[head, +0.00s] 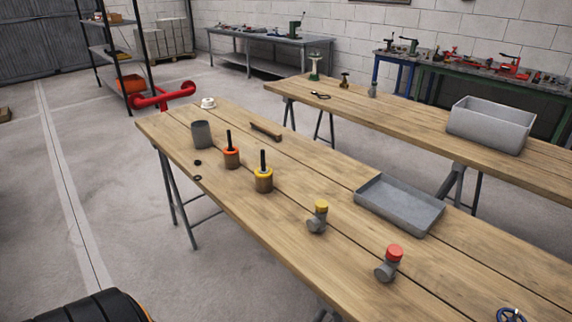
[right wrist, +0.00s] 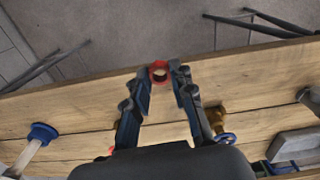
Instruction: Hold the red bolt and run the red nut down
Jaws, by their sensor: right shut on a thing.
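In the right wrist view my right gripper (right wrist: 160,73) is shut on a red ring-shaped thing (right wrist: 159,66), which looks like the red nut. It sits between the two fingertips, with a pale middle, above or near the edge of a wooden table. I cannot make out a bolt in it. A small patch of red (right wrist: 111,150) shows beside the left finger, mostly hidden. In the head view neither gripper shows. A red-capped grey fitting (head: 388,263) stands on the near table; I cannot tell whether it belongs to the red bolt.
The near wooden table (head: 285,240) also bears a yellow-capped fitting (head: 318,217), an orange-ringed cylinder (head: 231,158), a yellow-ringed cylinder (head: 263,180), a grey cup (head: 202,134) and an empty grey tray (head: 400,205). A blue handwheel (head: 510,314) is at the lower right.

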